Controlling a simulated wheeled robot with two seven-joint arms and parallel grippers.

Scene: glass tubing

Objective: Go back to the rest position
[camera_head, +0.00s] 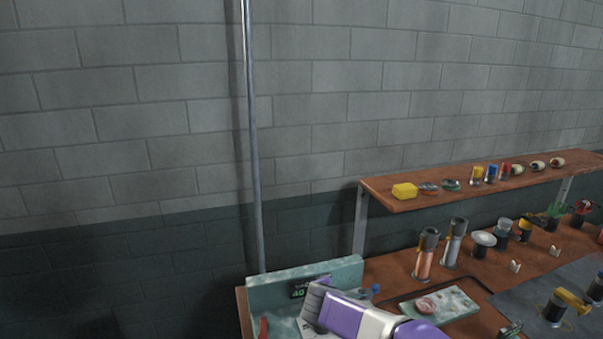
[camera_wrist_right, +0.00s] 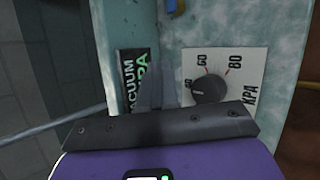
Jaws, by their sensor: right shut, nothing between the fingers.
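My right gripper (camera_wrist_right: 157,88) is shut and empty in the right wrist view. Its grey fingers are in front of the face of a teal vacuum box, between a dark VACUUM KPA label and a black dial. I cannot tell whether they touch the box. In the head view my right arm, purple and white, comes in from the bottom, and its gripper (camera_head: 313,299) is in front of the teal vacuum box (camera_head: 335,270). The black dial (camera_wrist_right: 211,89) has a white plate marked 60, 80 and KPA. My left gripper is not in view.
A brown bench (camera_head: 385,268) runs to the right, holding two upright cylinders, a teal tray (camera_head: 455,303) and several small items. A raised wooden shelf (camera_head: 400,203) carries a yellow block (camera_head: 404,191) and small parts. A metal pole (camera_head: 254,150) stands by the wall.

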